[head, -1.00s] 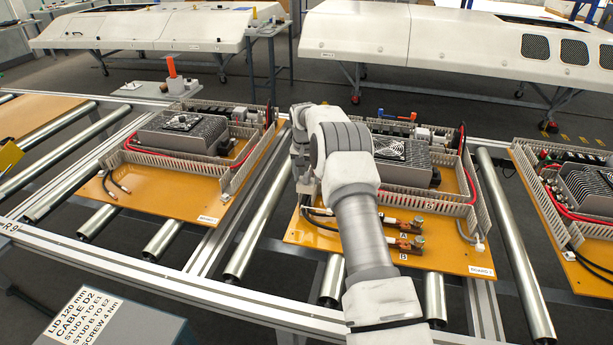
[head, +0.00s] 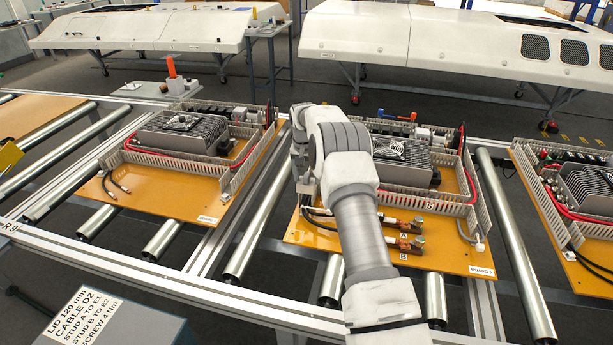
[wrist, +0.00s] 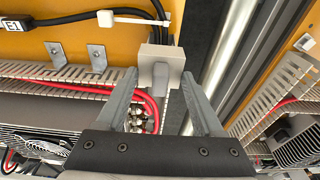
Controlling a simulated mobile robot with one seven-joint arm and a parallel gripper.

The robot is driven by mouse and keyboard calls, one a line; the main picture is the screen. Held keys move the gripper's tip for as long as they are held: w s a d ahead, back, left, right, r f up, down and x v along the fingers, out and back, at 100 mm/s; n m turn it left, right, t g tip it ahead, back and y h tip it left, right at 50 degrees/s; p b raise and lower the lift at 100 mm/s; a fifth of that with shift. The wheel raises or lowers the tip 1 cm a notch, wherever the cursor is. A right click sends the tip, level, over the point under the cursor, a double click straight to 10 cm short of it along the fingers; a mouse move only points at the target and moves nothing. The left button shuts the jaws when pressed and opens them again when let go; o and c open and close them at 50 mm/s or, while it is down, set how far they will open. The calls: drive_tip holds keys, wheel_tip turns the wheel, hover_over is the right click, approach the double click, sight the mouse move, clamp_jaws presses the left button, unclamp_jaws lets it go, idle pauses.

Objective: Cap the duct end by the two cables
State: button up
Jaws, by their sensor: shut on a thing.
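My gripper (wrist: 160,82) is shut on a small light grey block, the end cap (wrist: 162,58), held between its fingertips in the wrist view. Slotted grey wiring duct (wrist: 60,73) runs in from the left towards the fingers. Its end is partly hidden by the gripper, and I cannot tell whether the cap touches it. A black cable (wrist: 85,16) with an E1 tag and white tie lies above on the orange board. In the head view, two black cables (head: 318,216) lie at the near left of the middle board; my arm hides the gripper and cap.
Two metal lugs (wrist: 75,54) stand on the board beside the duct. Red wires (wrist: 150,108) pass under the fingers. Another board with slotted duct (wrist: 275,95) lies to the right, across a roller gap. In the head view, studs A and B (head: 405,233) sit near my arm.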

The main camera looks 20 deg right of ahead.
drive_tip(key=shift+f+b, duration=1.25)
drive_tip(key=shift+f, duration=0.85)
drive_tip(key=o, duration=1.3)
drive_tip(key=r, duration=0.5)
drive_tip(key=s+a+r+p, duration=0.1)
drive_tip(key=r, duration=0.5)
drive_tip(key=s+r, duration=0.1)
drive_tip(key=r, duration=0.5)
drive_tip(key=shift+s+a, duration=0.1)
drive_tip(key=shift+a, duration=0.15)
